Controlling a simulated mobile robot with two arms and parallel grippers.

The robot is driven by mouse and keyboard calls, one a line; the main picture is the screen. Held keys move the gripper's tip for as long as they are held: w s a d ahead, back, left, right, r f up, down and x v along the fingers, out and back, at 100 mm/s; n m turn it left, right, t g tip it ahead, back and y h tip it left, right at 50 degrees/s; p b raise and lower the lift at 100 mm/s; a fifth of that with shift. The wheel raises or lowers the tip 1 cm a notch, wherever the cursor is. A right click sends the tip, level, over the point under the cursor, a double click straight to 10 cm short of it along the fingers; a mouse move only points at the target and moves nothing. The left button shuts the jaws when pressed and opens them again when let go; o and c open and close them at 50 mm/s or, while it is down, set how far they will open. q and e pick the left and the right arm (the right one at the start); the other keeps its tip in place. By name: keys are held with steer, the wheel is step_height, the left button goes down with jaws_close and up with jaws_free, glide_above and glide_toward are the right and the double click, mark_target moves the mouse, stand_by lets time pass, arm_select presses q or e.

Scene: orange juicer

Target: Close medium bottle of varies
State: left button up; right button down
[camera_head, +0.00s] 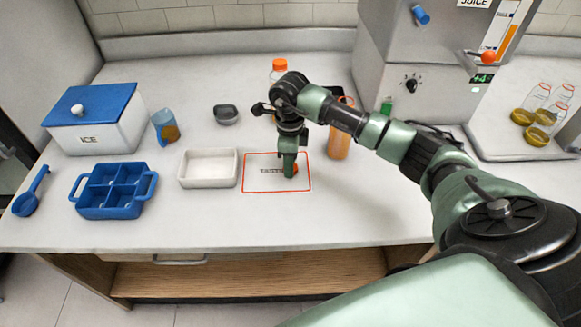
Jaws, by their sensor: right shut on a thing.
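My right gripper (289,170) points down over the red-outlined mat (258,190) marked with partly covered lettering. It is shut on a small orange cap, of which only an edge (295,169) shows beside the fingers. A bottle of orange juice (339,142) stands upright to the right of the mat. A clear bottle with an orange cap (280,65) stands behind my gripper, partly hidden by the arm. My left gripper is not in view.
A white tray (184,181), a blue divided tray (93,211), a jug (165,131), an ice box (122,137) and a blue scoop (24,204) stand on the left. The juicer (400,45) is at the back right. The counter's front strip is clear.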

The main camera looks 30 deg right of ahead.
steer(key=shift+r, duration=0.1)
step_height(320, 180, up, 20)
steer(key=b, duration=0.1)
stand_by(0.4)
steer(key=s+a+f+n, duration=0.4)
steer(key=s+a+n, duration=0.2)
steer(key=n, duration=0.7)
steer(key=s+a+f+n, duration=0.4)
steer(key=s+a+n, duration=0.3)
steer(key=n, duration=0.6)
steer(key=shift+s+f, duration=0.25)
steer(key=shift+s, duration=0.85)
